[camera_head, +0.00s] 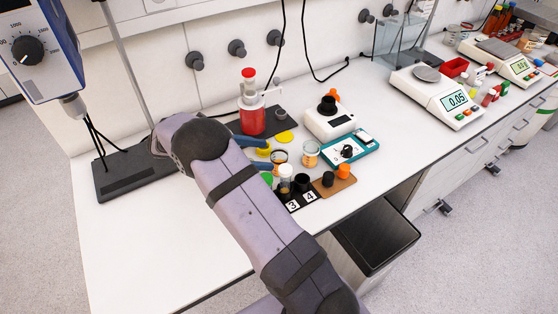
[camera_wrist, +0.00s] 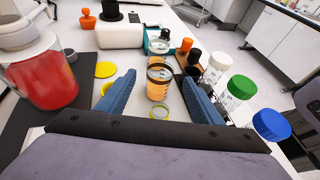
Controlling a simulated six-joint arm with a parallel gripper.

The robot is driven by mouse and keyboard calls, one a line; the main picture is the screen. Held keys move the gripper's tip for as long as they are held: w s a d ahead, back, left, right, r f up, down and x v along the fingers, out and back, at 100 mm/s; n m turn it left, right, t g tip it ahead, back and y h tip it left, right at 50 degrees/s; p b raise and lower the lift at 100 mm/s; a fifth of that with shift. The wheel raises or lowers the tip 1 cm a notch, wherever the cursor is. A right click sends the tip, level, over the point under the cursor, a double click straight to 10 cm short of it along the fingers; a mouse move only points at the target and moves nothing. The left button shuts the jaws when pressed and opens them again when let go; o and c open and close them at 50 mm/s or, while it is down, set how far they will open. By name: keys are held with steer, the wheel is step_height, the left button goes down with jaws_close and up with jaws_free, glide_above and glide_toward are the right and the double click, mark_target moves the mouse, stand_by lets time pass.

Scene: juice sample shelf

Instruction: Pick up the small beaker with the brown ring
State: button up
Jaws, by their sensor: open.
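The small beaker with the brown ring (camera_head: 280,157) stands upright on the white bench, just right of my gripper (camera_head: 262,154) in the head view. In the wrist view a dark brown-ringed beaker (camera_wrist: 159,73) with orange contents appears ahead, between the lines of my two blue fingers. My gripper (camera_wrist: 158,98) is open, with no object visibly held. A small glass with a yellow ring (camera_wrist: 160,112) shows nearer, between the fingers. Another beaker with amber contents (camera_head: 310,154) stands to the right in the head view; in the wrist view the beakers overlap.
A red-filled bottle (camera_head: 252,118) stands behind my gripper on a dark mat. Vials with white, green and blue caps (camera_wrist: 238,88) stand close to the right finger. A white device (camera_head: 328,122) and teal tray (camera_head: 365,146) lie beyond. The bench front left is clear.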

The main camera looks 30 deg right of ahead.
mark_target(272, 155)
steer(key=shift+p+x, duration=0.8)
steer(key=shift+x, duration=1.35)
steer(key=shift+f, duration=0.1)
steer(key=c, duration=1.2)
step_height(272, 155, up, 10)
steer(key=shift+r+b, duration=0.1)
steer(key=shift+b, duration=1.1)
